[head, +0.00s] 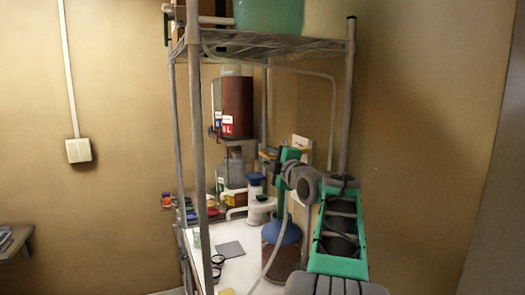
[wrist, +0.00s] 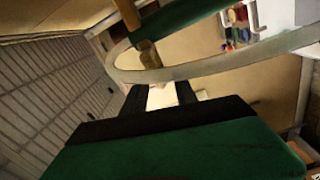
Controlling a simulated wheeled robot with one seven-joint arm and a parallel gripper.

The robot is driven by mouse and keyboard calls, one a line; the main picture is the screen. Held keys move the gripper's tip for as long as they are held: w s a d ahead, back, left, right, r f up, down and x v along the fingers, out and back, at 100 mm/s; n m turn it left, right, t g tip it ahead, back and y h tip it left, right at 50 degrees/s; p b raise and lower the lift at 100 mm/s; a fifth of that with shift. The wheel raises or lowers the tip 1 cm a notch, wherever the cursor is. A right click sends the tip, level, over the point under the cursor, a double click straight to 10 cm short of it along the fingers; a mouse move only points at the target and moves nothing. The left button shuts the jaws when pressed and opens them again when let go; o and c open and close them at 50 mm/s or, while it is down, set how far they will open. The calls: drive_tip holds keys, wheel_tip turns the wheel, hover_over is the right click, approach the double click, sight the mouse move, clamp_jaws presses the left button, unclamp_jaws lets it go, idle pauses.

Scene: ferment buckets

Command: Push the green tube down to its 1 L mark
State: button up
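A pale, flexible tube (head: 277,240) hangs from near my gripper (head: 279,168) and curves down past a blue-topped jug (head: 281,256) in the head view. In the wrist view the pale tube (wrist: 215,67) loops across, just beyond my gripper's (wrist: 160,92) dark fingertips. The fingers stand apart with a bright gap between them. I cannot make out a grip on the tube. A dark green band (wrist: 185,20) crosses the top of the wrist view; I cannot tell whether it is the green tube.
A wire rack (head: 195,130) surrounds the work area. A green bucket (head: 270,16) stands on its top shelf. A dark red container (head: 238,106) stands above a clear vessel (head: 230,173). Bottles and small items crowd the white table (head: 225,275); a grey square (head: 230,249) lies there.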

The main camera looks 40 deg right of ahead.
drive_tip(key=p+x, duration=0.1)
drive_tip(key=x, duration=0.3)
drive_tip(key=shift+w, duration=0.25)
drive_tip(key=shift+c, duration=0.5)
drive_tip(key=shift+f, duration=0.1)
clamp_jaws()
idle(0.5)
